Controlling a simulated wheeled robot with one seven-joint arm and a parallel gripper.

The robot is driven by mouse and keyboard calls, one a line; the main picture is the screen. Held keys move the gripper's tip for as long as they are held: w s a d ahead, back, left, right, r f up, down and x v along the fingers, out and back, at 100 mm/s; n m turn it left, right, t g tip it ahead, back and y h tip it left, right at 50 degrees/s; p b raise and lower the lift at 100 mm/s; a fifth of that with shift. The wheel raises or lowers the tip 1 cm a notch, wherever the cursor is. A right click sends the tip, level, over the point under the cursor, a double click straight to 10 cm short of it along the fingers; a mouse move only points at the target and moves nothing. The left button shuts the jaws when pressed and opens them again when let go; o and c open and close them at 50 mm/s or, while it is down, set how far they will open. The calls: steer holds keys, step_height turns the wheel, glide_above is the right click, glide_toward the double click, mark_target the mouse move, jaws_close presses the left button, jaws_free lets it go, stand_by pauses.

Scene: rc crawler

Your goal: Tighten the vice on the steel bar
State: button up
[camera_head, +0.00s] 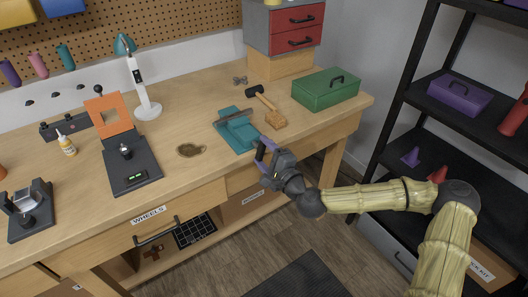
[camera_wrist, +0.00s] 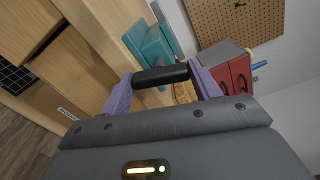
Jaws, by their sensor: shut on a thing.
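The teal vice (camera_head: 239,133) stands near the front edge of the wooden workbench. The steel bar (camera_head: 232,116) lies across its top at the jaws; I cannot tell how tightly it is held. The vice also shows in the wrist view (camera_wrist: 152,44), beyond my fingers. My gripper (camera_head: 265,152) is at the vice's front, just over the bench edge. In the wrist view its purple fingers are shut on the ends of the dark vice handle (camera_wrist: 160,76), which lies crosswise between them.
A dark stain (camera_head: 190,150) lies left of the vice. A black shelf (camera_head: 408,100) stands right.

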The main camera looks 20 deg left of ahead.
steer(key=m+p, duration=0.1)
steer(key=m, duration=0.3)
steer(key=shift+m, duration=0.4)
steer(key=m, duration=0.3)
steer(key=shift+f+p, duration=0.1)
steer(key=shift+p, duration=0.2)
steer(key=shift+m, duration=0.4)
steer(key=o, duration=1)
steer(key=shift+d, duration=0.1)
